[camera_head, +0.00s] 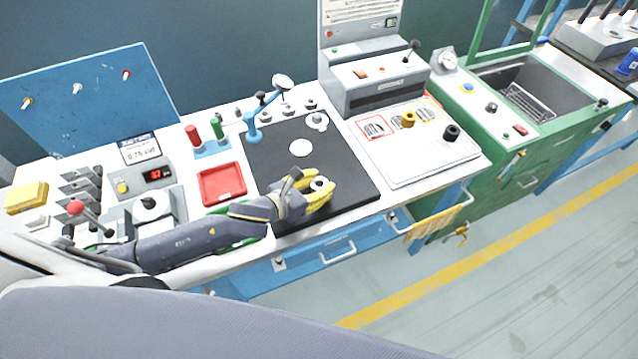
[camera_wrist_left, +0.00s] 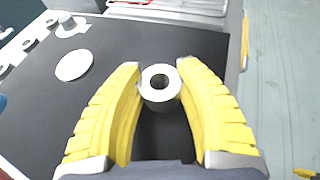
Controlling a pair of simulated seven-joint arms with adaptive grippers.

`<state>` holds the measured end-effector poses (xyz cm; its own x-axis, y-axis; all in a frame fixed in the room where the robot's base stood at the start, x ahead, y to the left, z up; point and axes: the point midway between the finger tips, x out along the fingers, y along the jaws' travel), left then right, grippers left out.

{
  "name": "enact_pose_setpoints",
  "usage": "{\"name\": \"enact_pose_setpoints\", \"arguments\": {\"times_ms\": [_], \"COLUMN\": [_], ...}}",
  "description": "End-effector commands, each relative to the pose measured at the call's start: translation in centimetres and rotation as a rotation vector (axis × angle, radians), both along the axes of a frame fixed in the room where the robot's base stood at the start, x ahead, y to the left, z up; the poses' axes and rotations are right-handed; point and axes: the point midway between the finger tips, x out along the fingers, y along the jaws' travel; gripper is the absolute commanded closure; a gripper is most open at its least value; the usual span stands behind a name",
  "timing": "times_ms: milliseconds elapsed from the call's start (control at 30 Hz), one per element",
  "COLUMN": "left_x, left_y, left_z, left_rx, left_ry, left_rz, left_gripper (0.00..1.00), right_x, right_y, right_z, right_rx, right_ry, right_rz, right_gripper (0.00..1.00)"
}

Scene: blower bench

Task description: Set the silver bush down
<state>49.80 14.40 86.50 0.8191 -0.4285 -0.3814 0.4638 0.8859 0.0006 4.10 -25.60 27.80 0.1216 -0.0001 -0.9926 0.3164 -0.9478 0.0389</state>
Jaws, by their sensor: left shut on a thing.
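The silver bush (camera_head: 319,184) is a short, pale ring with a dark bore, upright between the yellow fingers of my left gripper (camera_head: 321,190). In the left wrist view, the bush (camera_wrist_left: 160,88) sits between the fingertips, its round top facing the camera. My left gripper is shut on it over the front right part of the black mat (camera_head: 345,165). I cannot tell whether its underside touches the mat. A white round disc (camera_head: 301,148) lies bare on the mat, behind the gripper. My right gripper is in neither view.
A red tray (camera_head: 222,185) is left of the mat. A blue stand (camera_head: 254,132) and several small grey parts (camera_head: 287,108) are along the back. A white panel to the right bears a brass bush (camera_head: 408,119) and a black bush (camera_head: 451,132). Most of the mat is clear.

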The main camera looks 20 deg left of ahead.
Motion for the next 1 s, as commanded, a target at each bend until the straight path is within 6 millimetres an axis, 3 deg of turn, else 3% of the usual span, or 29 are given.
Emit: {"name": "enact_pose_setpoints", "arguments": {"times_ms": [367,400,600,1000], "left_x": [0.04,0.01,0.01,-0.77], "left_y": [0.02,0.03,0.02,0.42], "left_z": [-0.2,-0.32,-0.28,0.29], "left_rx": [0.0,0.0,-0.001,0.001], "left_ry": [0.0,0.001,0.0,0.001], "left_rz": [0.001,0.001,0.0,-0.001], "left_gripper": [1.0,0.61,0.41,0.41], "right_x": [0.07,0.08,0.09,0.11], "right_y": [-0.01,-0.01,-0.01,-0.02], "right_z": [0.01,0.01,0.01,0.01], "right_rx": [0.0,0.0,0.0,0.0], "right_ry": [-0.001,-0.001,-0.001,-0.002], "right_rz": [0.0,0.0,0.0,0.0], "right_gripper": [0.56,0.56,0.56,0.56]}}
